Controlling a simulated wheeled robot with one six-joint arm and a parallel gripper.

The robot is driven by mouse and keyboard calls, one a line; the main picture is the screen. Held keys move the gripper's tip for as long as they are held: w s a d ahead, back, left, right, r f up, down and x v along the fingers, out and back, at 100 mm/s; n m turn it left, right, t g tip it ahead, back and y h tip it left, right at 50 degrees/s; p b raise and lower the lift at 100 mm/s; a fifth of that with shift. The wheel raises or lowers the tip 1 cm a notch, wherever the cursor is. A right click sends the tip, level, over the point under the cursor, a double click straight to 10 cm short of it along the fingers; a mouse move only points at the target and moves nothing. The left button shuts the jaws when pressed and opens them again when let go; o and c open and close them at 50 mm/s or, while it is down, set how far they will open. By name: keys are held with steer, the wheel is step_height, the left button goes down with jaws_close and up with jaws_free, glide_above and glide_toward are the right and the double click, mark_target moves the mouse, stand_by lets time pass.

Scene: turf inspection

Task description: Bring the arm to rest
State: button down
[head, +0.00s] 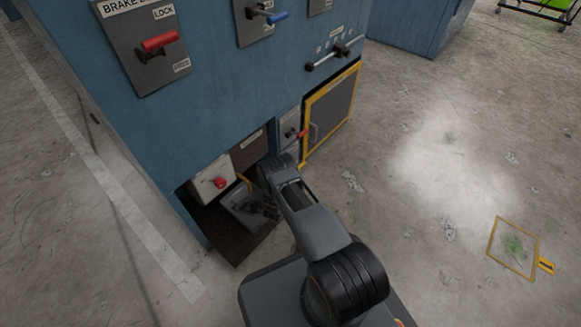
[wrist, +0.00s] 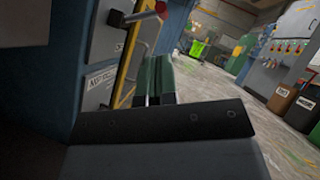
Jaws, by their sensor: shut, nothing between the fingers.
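My arm reaches from my base at the bottom of the head view up and left to the lower opening of a blue cabinet (head: 190,100). The hand end is in the shadow at this opening, and its fingers are hard to make out there. In the wrist view, the two dark green fingers of my gripper (wrist: 160,80) stand close together, shut and empty. Beyond them is a grey panel with a red-knobbed lever (wrist: 160,7).
A white box with a red button (head: 220,182) sits in the opening. A red-handled lever (head: 158,42) and a blue-handled lever (head: 276,17) project above. A yellow-framed door (head: 331,110) is right of my arm. The floor (head: 400,220) to the right is mostly clear.

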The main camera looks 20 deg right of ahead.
stand_by(0.4)
steer(key=d+r+m+g+h+p, duration=0.25)
steer(key=r+m+g+p, duration=0.3)
steer(key=r, duration=0.65)
steer(key=d+r+m+g+h+p, duration=0.1)
steer(key=d+r+m+g+p, duration=0.35)
steer(key=r, duration=0.85)
steer(key=s+a+r+m+g+y+p, duration=0.1)
steer(key=s+r+m+g+y+p, duration=0.1)
steer(key=s+r+m+g+p, duration=0.45)
steer(key=s+r+m+g+y+p, duration=0.1)
steer(key=r+m+g+y+p, duration=0.15)
steer(key=r, duration=0.75)
steer(key=s+a+r+m+t+y+p, duration=0.2)
steer(key=s+a+r+m+y+p, duration=0.2)
steer(key=r, duration=0.6)
steer(key=s+a+r+m+t+y+p, duration=0.2)
steer(key=s+a+r+m+y+p, duration=0.3)
steer(key=s+a+r+y+p, duration=0.2)
steer(key=s+a+r+m+t+y+p, duration=0.2)
steer(key=s+a+r+m+y+p, duration=0.3)
steer(key=r+p, duration=0.4)
steer(key=a+v, duration=0.1)
steer(key=v, duration=0.3)
steer(key=shift+r, duration=0.15)
